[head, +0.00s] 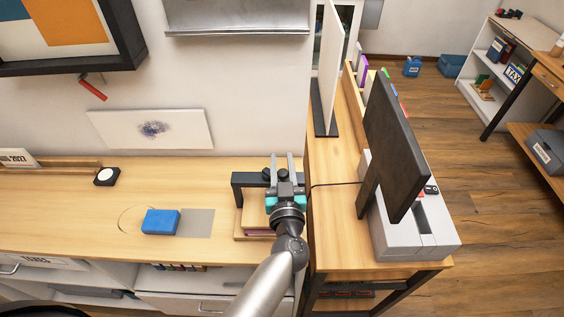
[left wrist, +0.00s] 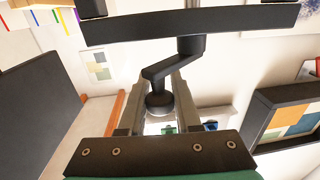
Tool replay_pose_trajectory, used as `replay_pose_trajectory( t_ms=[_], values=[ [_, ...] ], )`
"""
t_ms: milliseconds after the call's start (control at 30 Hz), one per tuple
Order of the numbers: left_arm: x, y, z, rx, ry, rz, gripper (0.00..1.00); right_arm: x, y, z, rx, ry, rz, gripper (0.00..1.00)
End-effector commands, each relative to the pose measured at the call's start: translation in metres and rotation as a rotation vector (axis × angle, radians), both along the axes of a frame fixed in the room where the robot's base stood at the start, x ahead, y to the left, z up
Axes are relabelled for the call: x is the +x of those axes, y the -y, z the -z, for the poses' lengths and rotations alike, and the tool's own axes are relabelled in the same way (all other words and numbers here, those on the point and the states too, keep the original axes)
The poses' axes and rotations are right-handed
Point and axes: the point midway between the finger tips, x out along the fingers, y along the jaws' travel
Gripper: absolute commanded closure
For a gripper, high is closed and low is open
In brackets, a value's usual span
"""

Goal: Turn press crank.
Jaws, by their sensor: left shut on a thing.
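The press has a black frame (head: 240,184) on a wooden base (head: 240,232), on the wooden counter just left of the monitor desk. My left gripper (head: 282,165) is over the press's right side and hides much of it. In the left wrist view the black crossbar (left wrist: 200,22) runs across the top. The black bent crank (left wrist: 168,66) hangs from it, with a round knob (left wrist: 158,103) at its end. The knob sits between the two fingers of my left gripper, which is shut on it. My right gripper is not in view.
A blue block (head: 160,221) and a grey square (head: 198,223) lie on the counter left of the press. A black monitor (head: 393,150) stands on the desk to the right, over a grey box (head: 440,243). A white panel (head: 333,65) stands behind.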

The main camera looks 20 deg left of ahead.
Motion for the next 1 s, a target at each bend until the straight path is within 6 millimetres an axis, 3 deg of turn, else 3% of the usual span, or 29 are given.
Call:
replay_pose_trajectory(
  t_ms=[100, 433, 700, 1000],
  values=[
    [0.000, 0.000, 0.000, 0.000, 0.000, 0.000, 1.00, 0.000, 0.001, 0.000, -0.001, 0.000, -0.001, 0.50],
    [-0.001, -0.001, -0.001, 0.004, 0.001, 0.018, 1.00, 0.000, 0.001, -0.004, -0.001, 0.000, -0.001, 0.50],
    [-0.007, -0.001, -0.004, 0.010, 0.003, 0.215, 1.00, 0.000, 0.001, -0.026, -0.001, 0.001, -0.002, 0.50],
    [-0.013, 0.000, -0.001, 0.005, 0.005, 0.386, 1.00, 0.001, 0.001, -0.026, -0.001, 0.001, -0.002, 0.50]
  ],
)
